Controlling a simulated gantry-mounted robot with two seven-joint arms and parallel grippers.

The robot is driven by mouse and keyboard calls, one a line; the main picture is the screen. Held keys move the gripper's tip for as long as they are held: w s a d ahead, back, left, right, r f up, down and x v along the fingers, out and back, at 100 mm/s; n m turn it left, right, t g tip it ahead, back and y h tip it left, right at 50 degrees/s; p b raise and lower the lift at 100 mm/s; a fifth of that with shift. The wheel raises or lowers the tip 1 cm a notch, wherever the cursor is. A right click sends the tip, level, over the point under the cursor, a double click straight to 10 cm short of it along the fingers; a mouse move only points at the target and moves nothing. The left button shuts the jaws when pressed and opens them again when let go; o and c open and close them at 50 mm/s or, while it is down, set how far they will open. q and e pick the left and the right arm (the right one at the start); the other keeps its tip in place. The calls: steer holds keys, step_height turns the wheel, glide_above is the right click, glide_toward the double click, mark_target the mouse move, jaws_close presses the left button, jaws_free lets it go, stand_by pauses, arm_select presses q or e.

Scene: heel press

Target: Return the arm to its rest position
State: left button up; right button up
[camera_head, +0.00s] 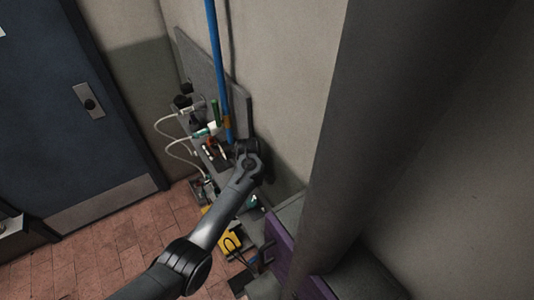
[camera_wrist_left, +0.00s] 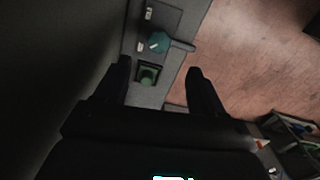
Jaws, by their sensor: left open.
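My left arm (camera_head: 222,212) reaches up from the bottom of the head view toward a cluttered grey bench by the wall. The left gripper's fingers cannot be made out clearly there. In the left wrist view my left gripper (camera_wrist_left: 160,80) has its two dark fingers spread wide apart, with nothing held between them. Beyond the fingers lies a grey surface with a green piece (camera_wrist_left: 148,75) in a dark square frame and a teal round item (camera_wrist_left: 159,42) beside a grey bar. My right gripper is in neither view.
A blue pole (camera_head: 218,70) stands by the wall, near white cables (camera_head: 180,150). A yellow item (camera_head: 230,243) and a purple panel (camera_head: 281,250) are right of my arm. A blue door (camera_head: 60,90) is at left. The tiled floor (camera_head: 110,245) is open.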

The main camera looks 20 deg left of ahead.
arm_select(q)
steer(key=s+d+f+m+t+p, duration=0.1)
steer(key=s+f+m+t+p, duration=0.15)
steer(key=s+m, duration=0.9)
steer(key=s+d+r+m+p, duration=0.1)
steer(key=s+r, duration=0.2)
steer(key=s, duration=0.5)
steer(key=s+d+r+m+p, duration=0.1)
steer(key=s+r, duration=0.3)
steer(key=s, duration=0.4)
steer(key=s+d+r+m+t+p, duration=0.1)
steer(key=s+d+r, duration=0.2)
steer(key=s, duration=0.5)
steer(key=shift+r, duration=0.25)
